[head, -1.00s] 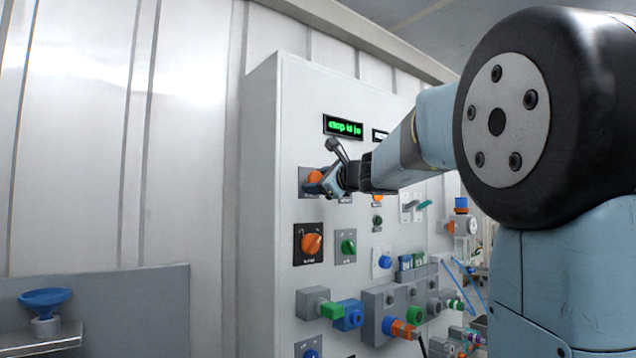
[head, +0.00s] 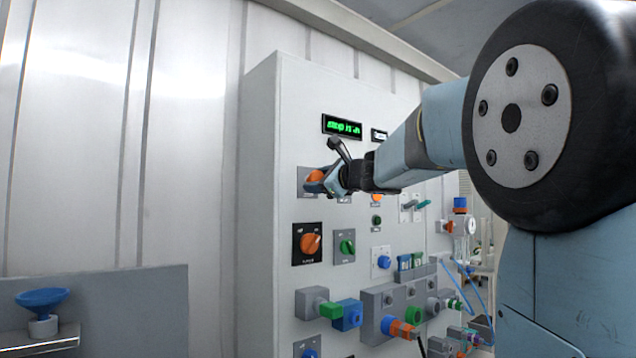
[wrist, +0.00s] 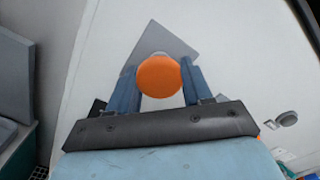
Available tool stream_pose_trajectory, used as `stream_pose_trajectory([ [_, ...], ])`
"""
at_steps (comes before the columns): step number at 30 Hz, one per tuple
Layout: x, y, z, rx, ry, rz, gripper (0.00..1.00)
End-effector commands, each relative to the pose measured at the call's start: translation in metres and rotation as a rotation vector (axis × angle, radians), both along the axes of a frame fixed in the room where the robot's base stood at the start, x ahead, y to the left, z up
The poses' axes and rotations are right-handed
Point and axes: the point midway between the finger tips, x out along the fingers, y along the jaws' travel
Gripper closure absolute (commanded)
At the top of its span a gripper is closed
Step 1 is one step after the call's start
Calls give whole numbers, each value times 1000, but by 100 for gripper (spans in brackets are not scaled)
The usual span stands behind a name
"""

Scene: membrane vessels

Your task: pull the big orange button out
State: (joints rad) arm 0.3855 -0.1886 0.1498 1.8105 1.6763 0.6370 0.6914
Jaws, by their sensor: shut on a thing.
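The big orange button (head: 315,175) sits on a grey plate (head: 304,182) high on the white panel, below a green lit display (head: 342,126). My gripper (head: 326,181) is at the button and partly covers it from the right. In the wrist view the round orange button (wrist: 159,77) lies between the two blue fingers of my gripper (wrist: 161,80), one on each side. They are shut on it. The grey plate (wrist: 166,40) shows behind. I cannot tell how far the button stands out from its plate.
An orange rotary switch (head: 310,243) and a green knob (head: 347,247) sit below on the panel (head: 268,150). Several valves and fittings stick out lower down. A blue funnel (head: 42,298) stands at the lower left. The wall left of the panel is clear.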

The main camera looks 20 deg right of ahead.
Motion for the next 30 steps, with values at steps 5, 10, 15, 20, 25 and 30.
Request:
stream_pose_trajectory([
  [5,0,-2,-6,-3,10,-1,47],
  [10,0,-1,-5,-2,8,-2,30],
  [15,0,-1,-3,-1,6,-1,25],
  [20,-1,-1,-3,-2,4,-1,25],
  [25,-15,-7,-2,-2,3,-4,25],
  [30,-44,-19,-2,-2,2,-3,25],
])
